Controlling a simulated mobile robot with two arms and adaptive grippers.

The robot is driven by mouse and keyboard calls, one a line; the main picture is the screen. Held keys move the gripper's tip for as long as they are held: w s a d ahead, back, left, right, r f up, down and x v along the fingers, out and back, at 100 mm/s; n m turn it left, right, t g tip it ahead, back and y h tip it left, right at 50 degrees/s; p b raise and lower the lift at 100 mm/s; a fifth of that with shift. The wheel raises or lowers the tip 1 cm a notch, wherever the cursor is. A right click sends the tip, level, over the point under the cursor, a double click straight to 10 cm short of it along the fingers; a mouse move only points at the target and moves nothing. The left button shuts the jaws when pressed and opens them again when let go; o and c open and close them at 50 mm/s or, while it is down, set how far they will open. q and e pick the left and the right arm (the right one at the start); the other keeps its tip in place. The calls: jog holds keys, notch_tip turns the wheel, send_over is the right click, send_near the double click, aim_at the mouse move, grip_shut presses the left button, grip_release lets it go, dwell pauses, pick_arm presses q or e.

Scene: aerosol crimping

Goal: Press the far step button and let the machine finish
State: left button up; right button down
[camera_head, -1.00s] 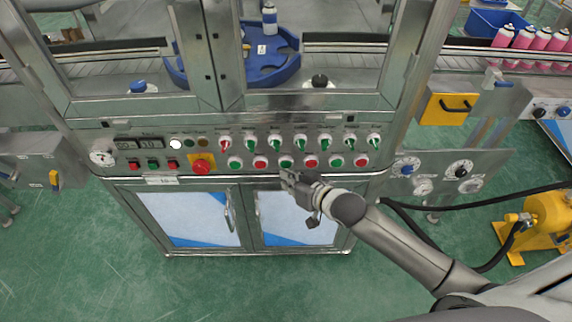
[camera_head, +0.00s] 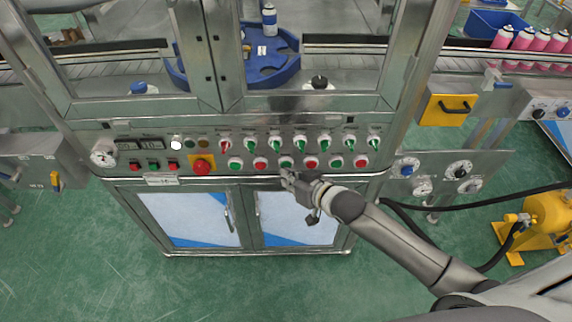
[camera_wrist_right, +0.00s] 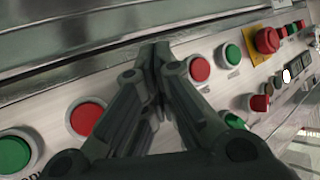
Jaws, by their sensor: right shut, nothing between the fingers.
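The machine's control panel (camera_head: 207,152) carries a lower row of alternating green and red push buttons. My right gripper (camera_head: 285,175) is shut and empty, at the middle green button (camera_head: 286,162). In the right wrist view the closed fingertips (camera_wrist_right: 155,52) reach the panel between a red button (camera_wrist_right: 87,118) and another red button (camera_wrist_right: 198,70), covering the button between them. I cannot tell whether the fingertips touch it. Button labels are too small to read. A white lamp (camera_head: 176,143) is at the panel's left. My left gripper is not in view.
A red emergency stop (camera_head: 202,166) on a yellow plate is left of the buttons. Selector switches (camera_head: 299,143) line the row above. Behind the frame a blue turntable (camera_head: 285,68) bears a blue-and-white can (camera_head: 269,18). Pink cans (camera_head: 523,38) stand at the right.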

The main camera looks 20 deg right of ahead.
jog(key=shift+w+d, duration=0.15)
jog(key=shift+w, duration=0.25)
dwell(0.8)
jog(key=shift+s, duration=0.1)
jog(key=shift+s+a+p, duration=0.25)
jog(key=shift+s+p, duration=0.45)
jog(key=s+p, duration=0.1)
jog(key=s, duration=0.1)
jog(key=s+a+p, duration=0.1)
jog(key=s, duration=0.1)
jog(key=shift+s+a+p, duration=0.2)
jog(key=shift+s+p, duration=0.2)
dwell(0.8)
